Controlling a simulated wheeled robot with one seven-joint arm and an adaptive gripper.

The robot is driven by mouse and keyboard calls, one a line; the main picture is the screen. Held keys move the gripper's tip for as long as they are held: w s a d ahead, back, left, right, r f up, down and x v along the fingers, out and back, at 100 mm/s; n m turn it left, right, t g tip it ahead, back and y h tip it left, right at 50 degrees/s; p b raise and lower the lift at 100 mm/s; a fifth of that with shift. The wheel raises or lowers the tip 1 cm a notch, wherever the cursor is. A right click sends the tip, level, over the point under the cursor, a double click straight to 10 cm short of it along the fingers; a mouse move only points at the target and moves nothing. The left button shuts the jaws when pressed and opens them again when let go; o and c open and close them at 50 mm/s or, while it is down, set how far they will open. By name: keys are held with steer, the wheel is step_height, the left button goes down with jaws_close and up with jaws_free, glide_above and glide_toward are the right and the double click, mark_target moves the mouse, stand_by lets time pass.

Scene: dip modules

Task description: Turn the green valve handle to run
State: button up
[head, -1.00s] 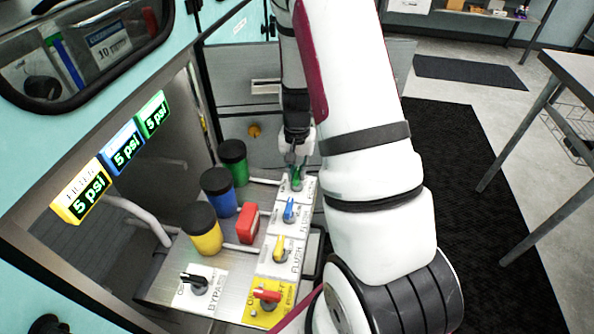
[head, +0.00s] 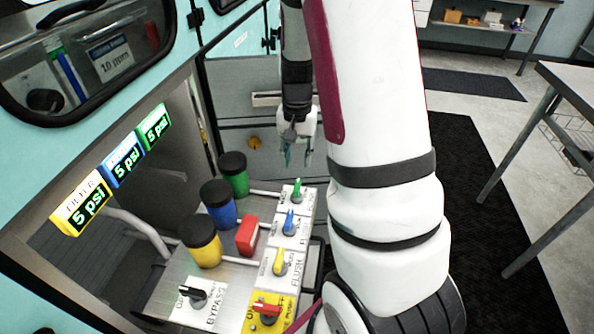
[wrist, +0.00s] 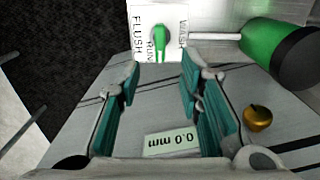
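The green valve handle (head: 297,188) stands on a white label plate at the far end of the valve row. In the wrist view, the green handle (wrist: 159,42) lies lengthwise up and down the picture, its lower end beside the word RUN. FLUSH is printed to its left and WASH to its right. My gripper (head: 298,158) is above and beyond the handle, apart from it. In the wrist view, my gripper (wrist: 160,80) has its teal fingers spread with nothing between them, and the handle shows past the fingertips.
Blue (head: 289,223), yellow (head: 280,262) and red (head: 266,310) handles and a black bypass handle (head: 196,296) share the panel. Green (head: 234,175), blue (head: 219,205) and yellow (head: 201,243) canisters stand left, with a red block (head: 247,235). Three displays read 5 psi.

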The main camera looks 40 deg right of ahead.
step_height(320, 180, up, 2)
steer(key=shift+r, duration=0.15)
stand_by(0.6)
steer(key=s+a+r+n+t+p, duration=0.1)
steer(key=s+a+r+n+p, duration=0.15)
steer(key=a+r, duration=0.45)
steer(key=s+a+r+n+t+p, duration=0.15)
steer(key=s+a+r, duration=0.3)
steer(key=r, duration=0.55)
steer(key=s+a+r+n+t+p, duration=0.1)
steer(key=s+a+r+n, duration=0.2)
steer(key=s, duration=0.4)
steer(key=s+a+r+n+p, duration=0.2)
steer(key=s+a+r, duration=0.3)
steer(key=s, duration=0.3)
steer(key=shift+a+r+n+t, duration=0.25)
steer(key=shift+r+n+t, duration=0.15)
steer(key=shift+n, duration=0.4)
steer(key=shift+r, duration=0.1)
